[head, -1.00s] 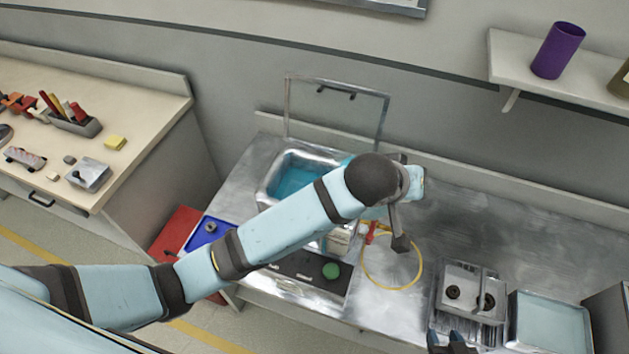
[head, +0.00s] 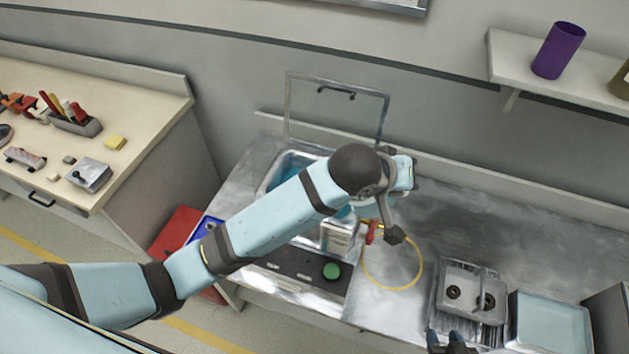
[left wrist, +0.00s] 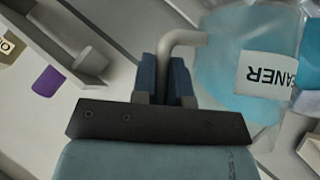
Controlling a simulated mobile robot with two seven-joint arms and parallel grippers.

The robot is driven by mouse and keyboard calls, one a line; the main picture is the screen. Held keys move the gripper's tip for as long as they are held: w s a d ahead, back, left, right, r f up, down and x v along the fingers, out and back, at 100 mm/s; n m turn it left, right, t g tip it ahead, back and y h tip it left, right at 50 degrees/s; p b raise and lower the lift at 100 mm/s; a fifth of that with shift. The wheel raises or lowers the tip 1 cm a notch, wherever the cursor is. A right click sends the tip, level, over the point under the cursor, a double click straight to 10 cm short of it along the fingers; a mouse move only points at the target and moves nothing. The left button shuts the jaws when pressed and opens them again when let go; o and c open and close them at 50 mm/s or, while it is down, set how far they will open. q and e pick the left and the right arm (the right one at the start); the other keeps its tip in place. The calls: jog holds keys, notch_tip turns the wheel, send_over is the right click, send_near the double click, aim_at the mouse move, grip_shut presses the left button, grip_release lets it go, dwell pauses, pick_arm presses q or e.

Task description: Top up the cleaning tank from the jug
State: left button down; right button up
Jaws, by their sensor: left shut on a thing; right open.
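The cleaning tank (head: 268,180) is a metal basin with blue liquid on the steel bench. Its lid (head: 335,74) stands open behind it. My left arm crosses over the tank and hides much of it. In the left wrist view, my left gripper (left wrist: 165,72) is shut on the grey curved handle of the jug (left wrist: 228,62). The jug is translucent, holds blue liquid and bears a white label ending in "EANER". The arm largely hides the jug and left gripper in the head view. My right gripper (head: 455,343) is open at the bottom edge, partly cut off.
A yellow hose (head: 421,268) with a red fitting (head: 372,232) lies right of the tank. A green button (head: 331,271) is on the front panel. A rack with a metal part (head: 470,292) and a pale tray (head: 548,325) stand right. A shelf (head: 508,72) holds a purple cup (head: 558,50).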

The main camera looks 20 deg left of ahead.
pick_arm(q)
jog(key=shift+w+a+r, duration=0.1)
jog(key=shift+a+r, duration=0.1)
jog(key=shift+a+r+h, duration=0.1)
jog(key=shift+a+h, duration=0.2)
jog(key=shift+w+n, duration=0.15)
jog(key=shift+n, duration=0.15)
jog(key=shift+a+r+h, duration=0.15)
jog(key=shift+a+h, duration=0.15)
dwell(0.3)
jog(key=shift+a+r, duration=0.1)
jog(key=shift+a, duration=0.1)
jog(key=shift+w+d, duration=0.1)
jog(key=shift+d, duration=0.05)
jog(key=shift+a+r+h, duration=0.1)
jog(key=shift+a+h, duration=0.15)
jog(key=shift+h, duration=0.05)
